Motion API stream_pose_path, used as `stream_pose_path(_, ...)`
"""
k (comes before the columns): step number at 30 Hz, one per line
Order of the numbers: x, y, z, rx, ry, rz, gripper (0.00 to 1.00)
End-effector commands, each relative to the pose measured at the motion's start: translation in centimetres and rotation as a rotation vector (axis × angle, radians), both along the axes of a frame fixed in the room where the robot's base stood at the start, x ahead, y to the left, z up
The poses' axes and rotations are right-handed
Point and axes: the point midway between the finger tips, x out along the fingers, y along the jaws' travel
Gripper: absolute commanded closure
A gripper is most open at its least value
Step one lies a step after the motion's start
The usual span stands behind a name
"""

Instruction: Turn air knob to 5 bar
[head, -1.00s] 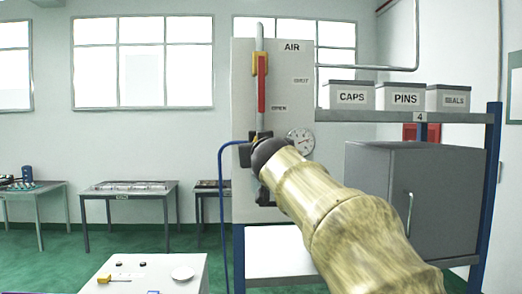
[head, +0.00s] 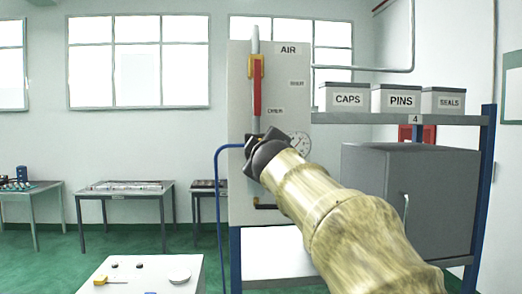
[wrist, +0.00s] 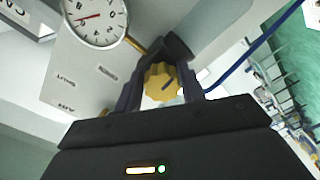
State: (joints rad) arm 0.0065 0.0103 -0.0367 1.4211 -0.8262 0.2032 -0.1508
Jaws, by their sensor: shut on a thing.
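The grey AIR panel (head: 290,210) stands ahead in the head view, with a round white gauge (head: 299,143) on it. My gripper (head: 252,152) is at the panel's lower left, beside the gauge, and my arm hides part of the panel. In the wrist view my gripper (wrist: 161,86) is shut on the yellow air knob (wrist: 159,80), one dark finger on each side. The knob is hidden in the head view. The gauge also shows at the top left of the wrist view (wrist: 96,18), turned over and cut off; its red needle shows, but I cannot read the value surely.
A red lever (head: 257,92) with a yellow part stands upright on the panel above my gripper. A blue hose (head: 219,200) runs down the panel's left. A grey cabinet (head: 375,190) and a shelf with labelled boxes (head: 396,98) stand at right.

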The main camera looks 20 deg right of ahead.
Motion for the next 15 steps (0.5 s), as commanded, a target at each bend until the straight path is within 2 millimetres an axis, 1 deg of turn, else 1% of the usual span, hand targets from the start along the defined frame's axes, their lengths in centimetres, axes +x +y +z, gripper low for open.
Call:
stream_pose_path(6,0.01,-0.11,0.14,-0.188,0.040,0.000,0.83)
stream_pose_path(15,0.01,-0.18,0.28,-0.360,0.072,0.000,0.83)
